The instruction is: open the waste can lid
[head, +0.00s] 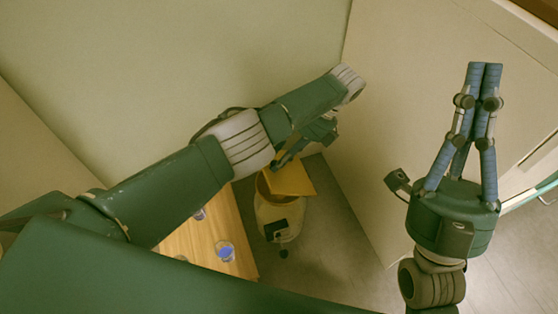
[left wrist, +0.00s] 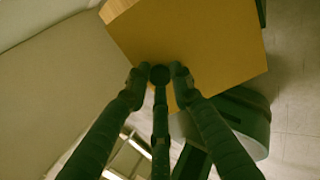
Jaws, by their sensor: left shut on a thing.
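The waste can (head: 278,222) is a pale, rounded bin with a dark panel on its front, standing on the floor beside the table. Its flat, square yellow lid (head: 292,179) sits at a tilt over the top, and part of the brownish opening shows at its left. My left gripper (head: 281,163) reaches the lid's far edge from above. In the left wrist view, the fingers of my left gripper (left wrist: 160,76) close together at the edge of the yellow lid (left wrist: 195,40); the exact grip is hard to see. My right gripper (head: 485,68) is raised, empty, fingers together pointing up.
A wooden table (head: 205,241) with small glass bottles (head: 225,250) lies left of the can, partly hidden by my left arm. A pale wall or cabinet panel (head: 410,130) rises behind and right. Grey floor (head: 335,255) is clear right of the can.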

